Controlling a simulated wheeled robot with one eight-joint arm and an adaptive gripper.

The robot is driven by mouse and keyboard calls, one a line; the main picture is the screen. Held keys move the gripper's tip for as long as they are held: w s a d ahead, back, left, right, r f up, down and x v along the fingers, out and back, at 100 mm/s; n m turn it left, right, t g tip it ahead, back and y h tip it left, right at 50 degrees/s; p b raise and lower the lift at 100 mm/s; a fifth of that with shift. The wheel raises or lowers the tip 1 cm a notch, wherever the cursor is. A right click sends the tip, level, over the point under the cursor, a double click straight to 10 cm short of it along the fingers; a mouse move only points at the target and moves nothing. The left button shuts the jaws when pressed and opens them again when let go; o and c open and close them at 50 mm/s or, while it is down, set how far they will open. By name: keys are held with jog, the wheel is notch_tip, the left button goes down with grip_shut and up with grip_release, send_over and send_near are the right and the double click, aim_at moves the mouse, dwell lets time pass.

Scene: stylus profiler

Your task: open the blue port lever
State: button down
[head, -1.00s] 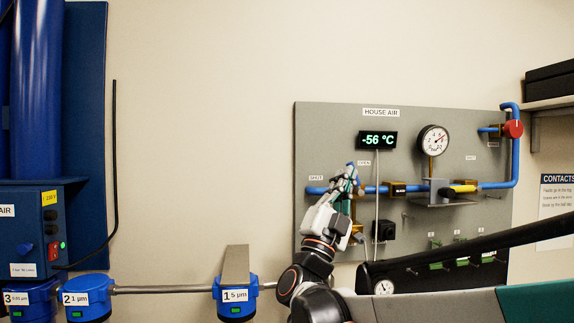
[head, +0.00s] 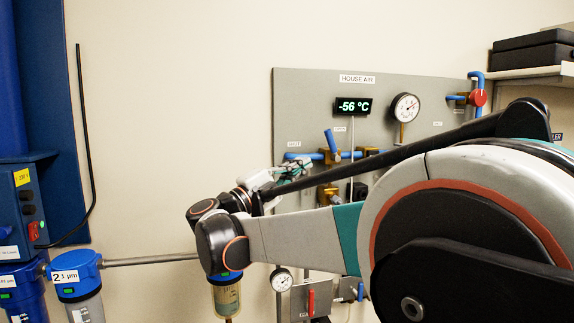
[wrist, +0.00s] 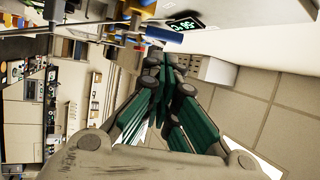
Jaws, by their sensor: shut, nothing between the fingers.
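The blue port lever (head: 332,142) stands on a brass valve (head: 330,157) in the blue pipe on the grey panel. It points steeply up, tilted slightly left, with its tip near the OPEN label (head: 340,129) and away from the SHUT label (head: 294,144). My gripper (head: 304,166) is shut and empty, below and left of the lever, apart from it in the head view. In the wrist view its green-sided fingers (wrist: 165,62) are together, and a blue bar, probably the lever (wrist: 164,33), lies just beyond their tips.
The grey HOUSE AIR panel (head: 300,105) carries a display (head: 353,107) reading -56 °C, a round gauge (head: 405,107) and a red knob (head: 478,98). My arm covers the panel's lower right. A blue-capped filter (head: 75,272) stands lower left.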

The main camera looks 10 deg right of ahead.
aim_at(331, 142)
jog(key=p+x, duration=0.2)
jog(key=x, duration=0.8)
jog(key=shift+r, duration=0.15)
jog(key=shift+w+d+r+m+g+y+p, duration=0.1)
jog(key=shift+d+r+m+g+y+p, duration=0.1)
jog(key=shift+d+r+y, duration=0.25)
jog(key=shift+d+r+m+g+y+p, duration=0.2)
jog(key=shift+d+r, duration=0.1)
jog(key=shift+d, duration=0.25)
jog(key=shift+a, duration=0.15)
